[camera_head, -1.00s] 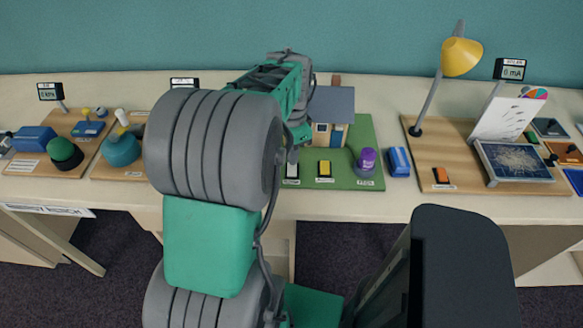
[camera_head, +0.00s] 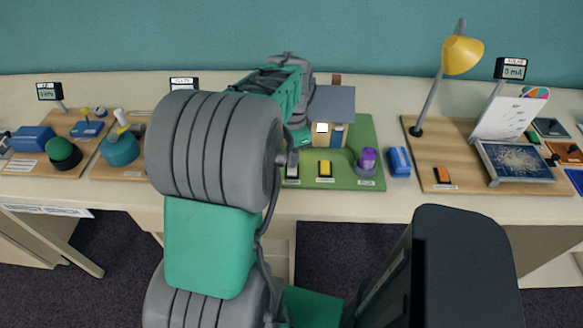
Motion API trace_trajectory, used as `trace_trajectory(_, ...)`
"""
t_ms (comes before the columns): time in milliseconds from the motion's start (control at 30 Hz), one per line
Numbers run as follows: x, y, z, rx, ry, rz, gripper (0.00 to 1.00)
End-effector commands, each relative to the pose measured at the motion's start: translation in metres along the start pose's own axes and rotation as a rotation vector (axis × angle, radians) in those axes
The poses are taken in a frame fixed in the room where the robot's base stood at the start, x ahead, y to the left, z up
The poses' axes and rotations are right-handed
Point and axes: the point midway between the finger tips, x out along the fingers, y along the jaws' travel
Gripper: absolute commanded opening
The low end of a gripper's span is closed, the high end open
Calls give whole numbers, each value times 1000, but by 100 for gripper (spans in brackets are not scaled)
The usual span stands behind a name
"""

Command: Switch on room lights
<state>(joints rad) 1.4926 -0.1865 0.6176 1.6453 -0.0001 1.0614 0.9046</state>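A small model house (camera_head: 332,105) with a grey roof stands on a green board (camera_head: 368,135). Its front window (camera_head: 321,128) shows bright white. Along the board's front edge are a switch (camera_head: 292,180) at the left, a yellow rocker switch (camera_head: 325,169) in the middle and a purple knob (camera_head: 367,159) at the right. The labels are too small to read. My gripper (camera_head: 292,160) points down at the left switch, touching it or just above it; I cannot tell which. My arm hides the board's left part, and the finger opening cannot be made out.
A blue block (camera_head: 399,161) lies just right of the green board. Further right is a wooden board (camera_head: 460,184) with a yellow lamp (camera_head: 461,56), a solar panel (camera_head: 515,160) and an orange switch (camera_head: 442,175). Other exhibits, with a green dome (camera_head: 59,149), stand at the left.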

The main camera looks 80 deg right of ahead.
Motion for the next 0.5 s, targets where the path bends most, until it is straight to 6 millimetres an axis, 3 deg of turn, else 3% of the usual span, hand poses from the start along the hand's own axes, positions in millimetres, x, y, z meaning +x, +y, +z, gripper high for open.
trace_trajectory(133,-3,1,1,0,-4,5,0)
trace_trajectory(500,-39,1,1,0,-3,4,0)
